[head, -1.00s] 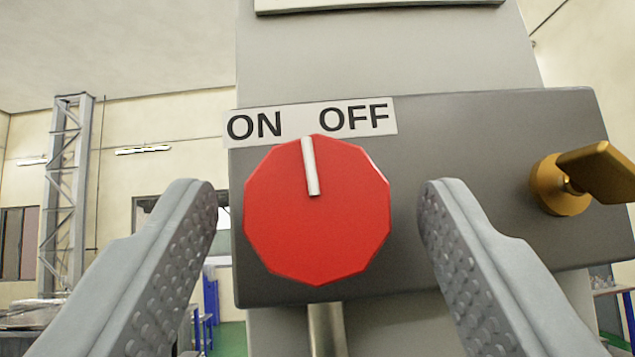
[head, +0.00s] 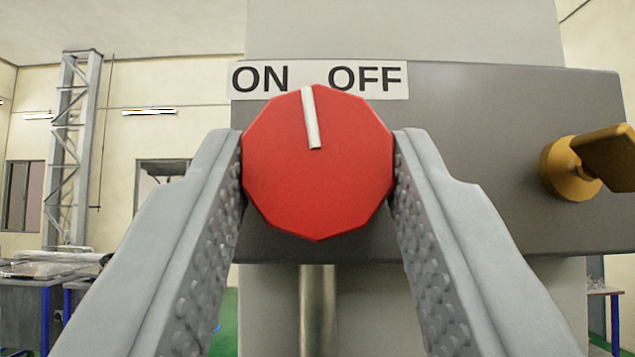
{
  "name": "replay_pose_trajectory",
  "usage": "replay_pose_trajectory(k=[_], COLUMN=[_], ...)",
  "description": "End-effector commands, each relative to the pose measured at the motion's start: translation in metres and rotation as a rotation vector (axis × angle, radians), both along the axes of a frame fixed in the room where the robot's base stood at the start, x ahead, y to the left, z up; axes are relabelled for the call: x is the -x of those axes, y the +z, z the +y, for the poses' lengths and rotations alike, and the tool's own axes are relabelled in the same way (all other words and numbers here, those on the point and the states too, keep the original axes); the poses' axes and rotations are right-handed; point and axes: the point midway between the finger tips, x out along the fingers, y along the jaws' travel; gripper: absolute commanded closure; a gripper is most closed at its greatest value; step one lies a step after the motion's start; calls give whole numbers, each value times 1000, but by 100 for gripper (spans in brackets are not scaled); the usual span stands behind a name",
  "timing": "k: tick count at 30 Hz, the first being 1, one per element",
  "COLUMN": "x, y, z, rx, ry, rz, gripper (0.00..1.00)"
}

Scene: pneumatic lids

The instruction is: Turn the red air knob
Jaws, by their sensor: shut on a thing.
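The red air knob (head: 318,185) is a many-sided red disc on the front of a dark grey box (head: 480,215). Its white pointer line (head: 311,118) points up and slightly left, between the ON and OFF words on the white label (head: 318,79) above it. My gripper (head: 318,170) is shut on the knob, one finger against its left side and one against its right. The fingertips reach about the upper half of the knob's sides. The knob's rear and stem are hidden.
A brass valve handle (head: 605,160) sticks out of the box to the right of the knob. A metal pipe (head: 318,305) runs down below the box.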

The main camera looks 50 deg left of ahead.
Motion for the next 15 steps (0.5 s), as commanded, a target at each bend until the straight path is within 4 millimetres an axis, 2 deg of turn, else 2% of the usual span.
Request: replay_pose_trajectory(k=[15], x=[-6], y=[0], z=[-4], rx=[251], ry=[-1], rz=[-293], gripper=[86])
